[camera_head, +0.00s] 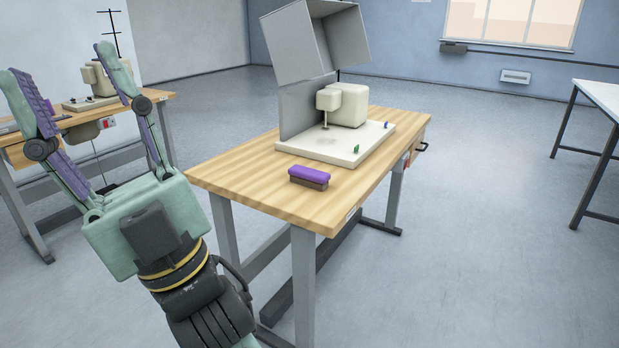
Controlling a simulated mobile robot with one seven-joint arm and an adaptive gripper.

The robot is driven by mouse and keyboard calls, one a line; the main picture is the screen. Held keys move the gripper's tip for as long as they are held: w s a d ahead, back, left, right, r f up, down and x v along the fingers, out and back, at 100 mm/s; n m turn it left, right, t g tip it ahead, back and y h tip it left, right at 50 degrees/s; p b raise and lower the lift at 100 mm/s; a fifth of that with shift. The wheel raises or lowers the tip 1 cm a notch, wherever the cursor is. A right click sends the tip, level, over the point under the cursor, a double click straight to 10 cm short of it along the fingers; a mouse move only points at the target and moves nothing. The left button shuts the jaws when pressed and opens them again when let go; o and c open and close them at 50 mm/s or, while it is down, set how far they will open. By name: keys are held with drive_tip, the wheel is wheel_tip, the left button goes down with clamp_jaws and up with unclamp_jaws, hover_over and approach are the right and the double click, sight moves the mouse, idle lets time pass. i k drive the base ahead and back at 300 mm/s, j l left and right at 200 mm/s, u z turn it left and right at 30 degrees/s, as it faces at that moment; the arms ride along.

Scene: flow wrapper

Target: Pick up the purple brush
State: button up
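The purple brush (309,176) lies on the near part of a wooden workbench (245,180). It has a purple top and dark bristles facing down. My gripper (72,66) is at the left of the picture, with its two fingers spread wide and nothing between them. It is apart from the brush, to its left and nearer the camera. Nothing covers the brush.
A cream machine (345,103) on a flat base stands on the bench behind the brush, with a grey hood (315,45) beside and above it. Another bench with a similar machine (98,80) is behind my gripper. A white table (600,95) stands at right. Open floor lies between.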

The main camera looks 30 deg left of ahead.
sight(315, 179)
drive_tip(key=i+j+u, duration=0.3)
drive_tip(key=i+j, duration=0.2)
drive_tip(key=i+j+u, duration=0.3)
drive_tip(key=i+j, duration=0.2)
